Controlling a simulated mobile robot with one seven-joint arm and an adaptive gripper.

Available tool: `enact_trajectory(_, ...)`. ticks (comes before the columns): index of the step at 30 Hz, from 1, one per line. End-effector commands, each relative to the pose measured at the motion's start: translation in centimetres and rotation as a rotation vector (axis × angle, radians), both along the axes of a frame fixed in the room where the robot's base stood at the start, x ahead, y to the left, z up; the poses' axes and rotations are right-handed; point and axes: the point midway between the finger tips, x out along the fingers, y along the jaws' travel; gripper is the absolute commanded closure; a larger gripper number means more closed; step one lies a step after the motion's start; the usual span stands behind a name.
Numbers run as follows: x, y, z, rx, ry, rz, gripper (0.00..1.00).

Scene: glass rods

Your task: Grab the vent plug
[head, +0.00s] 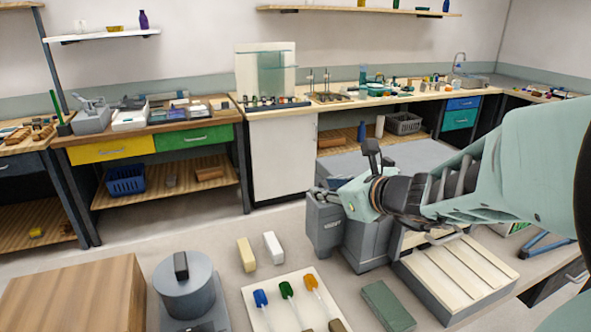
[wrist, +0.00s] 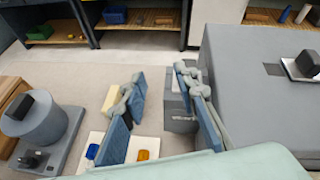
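In the wrist view a dark block-shaped knob (wrist: 308,62) stands on a pale plate on top of a large grey box (wrist: 245,80), at the right edge. It looks like the vent plug, but I cannot be certain. In the head view I cannot make out this knob; my arm covers part of the grey box (head: 408,151). My gripper (wrist: 160,78) is open, with nothing between its two blue-padded fingers. The knob lies well to the right of the fingers, apart from them. In the head view my gripper (head: 350,172) is in front of the grey box.
A grey cylinder (head: 185,293) with a black block on top stands left, beside a wooden box (head: 75,295). A white tray (head: 262,290) holds coloured glass pieces. A yellow block (head: 246,254), a white block (head: 273,247) and a green block (head: 388,305) lie nearby.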

Motion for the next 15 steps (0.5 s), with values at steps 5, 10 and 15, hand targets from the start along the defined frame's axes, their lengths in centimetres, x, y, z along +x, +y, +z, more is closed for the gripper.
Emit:
enact_trajectory(5, -0.8, -3.9, 0.1, 0.174, 0.005, -0.157, 0.72)
enact_trajectory(10, -0.6, -4.8, 0.0, 0.227, 0.003, -0.202, 0.72)
enact_trajectory(15, 1.6, -4.0, -1.1, 0.227, 0.006, -0.199, 0.72)
